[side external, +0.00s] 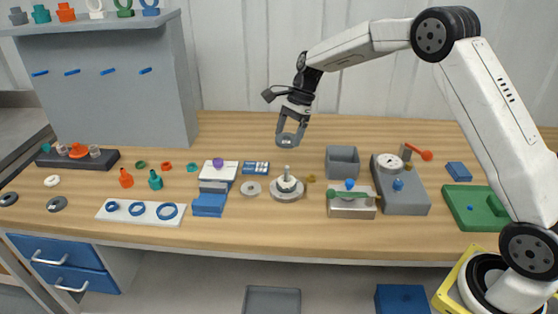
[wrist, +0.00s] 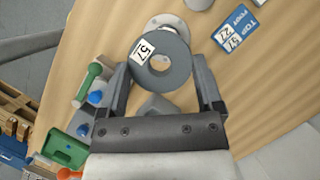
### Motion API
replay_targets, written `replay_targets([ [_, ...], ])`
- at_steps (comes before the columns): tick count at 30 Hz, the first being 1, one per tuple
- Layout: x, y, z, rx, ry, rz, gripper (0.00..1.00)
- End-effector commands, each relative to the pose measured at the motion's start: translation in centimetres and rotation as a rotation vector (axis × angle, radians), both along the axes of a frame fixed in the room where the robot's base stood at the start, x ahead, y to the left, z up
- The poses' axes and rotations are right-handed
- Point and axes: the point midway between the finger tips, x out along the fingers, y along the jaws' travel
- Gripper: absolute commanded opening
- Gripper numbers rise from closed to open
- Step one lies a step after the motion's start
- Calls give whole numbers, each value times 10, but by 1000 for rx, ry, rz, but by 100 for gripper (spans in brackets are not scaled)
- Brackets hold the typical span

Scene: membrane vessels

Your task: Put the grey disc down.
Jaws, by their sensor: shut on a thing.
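The grey disc (wrist: 180,72) has a central hole and a white "57" label, and my gripper (wrist: 163,80) is shut on it, one finger on either side. In the side view the disc (side external: 288,141) hangs under my gripper (side external: 291,127), above the back of the bench. A stand (side external: 287,186) with a round base and short upright post is on the bench, nearer the front. A pale round thing (wrist: 165,21) shows partly behind the disc in the wrist view; the disc hides the rest.
A blue card (side external: 256,168) reads "TOP 57 FOOT 27" in the wrist view (wrist: 239,27). A flat ring (side external: 250,189) lies left of the stand. An open grey box (side external: 342,161), a clamp block (side external: 351,206) and a grey gauge unit (side external: 402,195) stand to the right. Bare bench lies behind the stand.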

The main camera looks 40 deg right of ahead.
Motion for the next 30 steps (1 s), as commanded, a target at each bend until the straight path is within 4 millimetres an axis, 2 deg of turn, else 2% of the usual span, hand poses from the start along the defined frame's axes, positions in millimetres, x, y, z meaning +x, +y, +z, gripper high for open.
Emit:
replay_targets([
  [5,-11,18,-4,5,-2,6,26],
  [11,-33,46,-12,13,-4,9,26],
  [21,-86,93,-30,13,-3,10,26],
  [30,-127,116,-42,2,-2,5,26],
])
